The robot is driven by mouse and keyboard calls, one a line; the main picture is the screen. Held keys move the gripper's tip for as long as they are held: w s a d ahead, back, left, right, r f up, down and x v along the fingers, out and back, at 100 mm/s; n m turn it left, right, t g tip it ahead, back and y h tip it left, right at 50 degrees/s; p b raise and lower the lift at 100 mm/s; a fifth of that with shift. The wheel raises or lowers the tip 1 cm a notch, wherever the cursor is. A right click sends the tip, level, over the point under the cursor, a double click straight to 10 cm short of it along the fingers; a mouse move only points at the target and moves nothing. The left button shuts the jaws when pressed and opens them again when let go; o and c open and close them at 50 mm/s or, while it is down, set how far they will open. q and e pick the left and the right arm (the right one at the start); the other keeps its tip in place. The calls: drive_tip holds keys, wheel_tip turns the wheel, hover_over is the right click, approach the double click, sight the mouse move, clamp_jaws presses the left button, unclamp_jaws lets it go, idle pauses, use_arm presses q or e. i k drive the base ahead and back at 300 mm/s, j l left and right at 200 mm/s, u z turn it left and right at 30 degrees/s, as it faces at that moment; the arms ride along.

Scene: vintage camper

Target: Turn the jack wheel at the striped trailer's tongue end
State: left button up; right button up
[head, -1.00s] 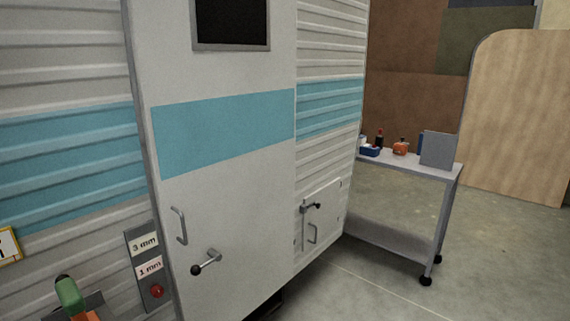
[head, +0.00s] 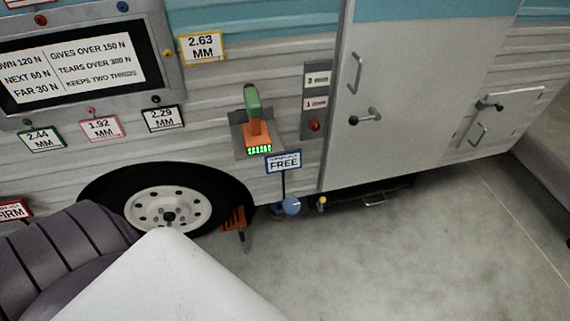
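The striped trailer (head: 255,165) fills the upper part of the head view, with cream ribbed siding and a blue band along the top. Its wheel (head: 160,208) is low at the left. A small blue round part (head: 291,206) is low beside it, below a FREE sign (head: 283,162); I cannot tell whether it belongs to a jack. No jack wheel or tongue can be clearly made out. Neither of my grippers is in view.
A green-and-orange handheld tool (head: 254,115) sits in a wall holder. An orange wedge-like piece (head: 234,218) is beside the tyre. A door (head: 410,90) with handles and a small hatch (head: 500,115) are at the right. Grey floor (head: 420,260) is clear at lower right.

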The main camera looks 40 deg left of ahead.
sight(290, 205)
drive_tip(key=i+l, duration=0.4)
drive_tip(key=i+l+u, duration=0.25)
drive_tip(key=u, duration=0.15)
drive_tip(key=i+l+u, duration=0.25)
drive_tip(key=u, duration=0.15)
drive_tip(key=i+l+u, duration=0.2)
drive_tip(key=l+u, duration=0.2)
drive_tip(key=u, duration=0.5)
